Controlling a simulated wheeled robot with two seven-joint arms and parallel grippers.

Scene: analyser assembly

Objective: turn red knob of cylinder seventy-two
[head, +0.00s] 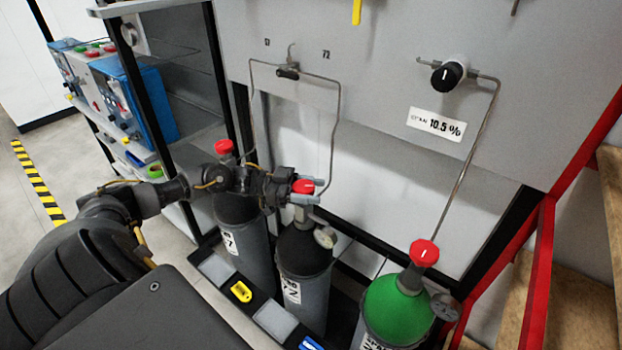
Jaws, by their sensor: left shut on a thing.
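Three gas cylinders stand in a row below the panel. The middle one is a dark grey cylinder (303,285) with a white label and a gauge (325,237) at its neck; it stands below the panel mark 72 (326,54). Its red knob (302,187) sits on top. My left gripper (305,190) reaches in from the left and is shut on this knob, one grey finger on the far side and one on the near side. The fingers partly cover the knob, and its turned angle is not clear. My right gripper is not in view.
A grey cylinder (245,245) with a red knob (224,147) stands left, partly behind my arm. A green-topped cylinder (393,305) with a red knob (424,252) stands right. Thin pipes run up to the panel (400,30). A red frame (542,260) bounds the right side.

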